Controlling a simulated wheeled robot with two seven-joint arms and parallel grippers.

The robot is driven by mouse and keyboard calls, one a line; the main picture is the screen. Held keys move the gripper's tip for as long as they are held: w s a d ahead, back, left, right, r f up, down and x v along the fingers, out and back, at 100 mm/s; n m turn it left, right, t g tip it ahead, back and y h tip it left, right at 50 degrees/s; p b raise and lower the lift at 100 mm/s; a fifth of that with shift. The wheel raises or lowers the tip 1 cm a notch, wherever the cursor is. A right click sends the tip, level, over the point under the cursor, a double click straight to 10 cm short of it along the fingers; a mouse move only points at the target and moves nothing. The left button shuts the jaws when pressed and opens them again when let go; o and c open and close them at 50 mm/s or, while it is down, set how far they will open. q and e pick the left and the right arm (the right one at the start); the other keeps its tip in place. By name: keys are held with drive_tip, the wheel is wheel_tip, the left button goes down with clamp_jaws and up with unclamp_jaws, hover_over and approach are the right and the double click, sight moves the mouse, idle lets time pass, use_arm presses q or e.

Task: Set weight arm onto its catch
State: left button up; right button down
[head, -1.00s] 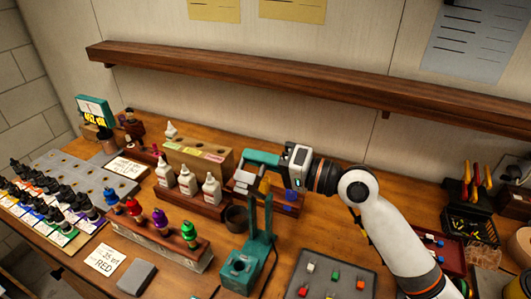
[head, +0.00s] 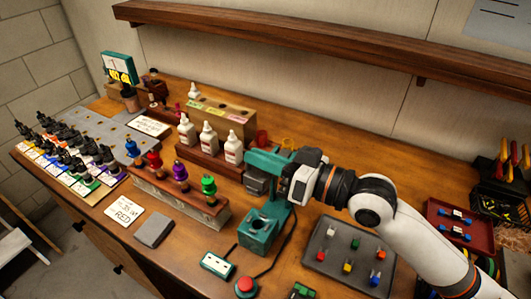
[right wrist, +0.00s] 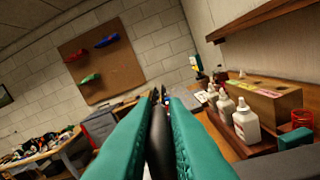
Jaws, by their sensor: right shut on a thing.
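A teal stand (head: 262,232) with a hollow base and upright posts stands on the wooden bench. My right gripper (head: 262,160) is above and behind its base in the head view, near the top of the posts. Its teal fingers are shut on a dark bar (right wrist: 158,145), which shows between them in the right wrist view; it looks like the weight arm. A grey piece (head: 257,183) shows just below the fingers; I cannot tell whether it joins the bar. The catch cannot be made out. My left gripper is out of view.
White bottles (head: 207,140) in a wooden rack stand left of the gripper. A grey tray (head: 322,266) with small coloured parts lies right of the stand. A red button (head: 245,286) is in front.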

drive_tip(key=shift+s+a+f, duration=0.15)
drive_tip(key=shift+f, duration=0.1)
idle(0.3)
drive_tip(key=c, duration=1.5)
unclamp_jaws()
drive_tip(key=shift+s+d+f+b, duration=0.1)
drive_tip(key=shift+s+d+b, duration=0.15)
drive_tip(key=shift+d, duration=0.2)
drive_tip(key=shift+b+v, duration=1.5)
drive_tip(key=shift+v, duration=4)
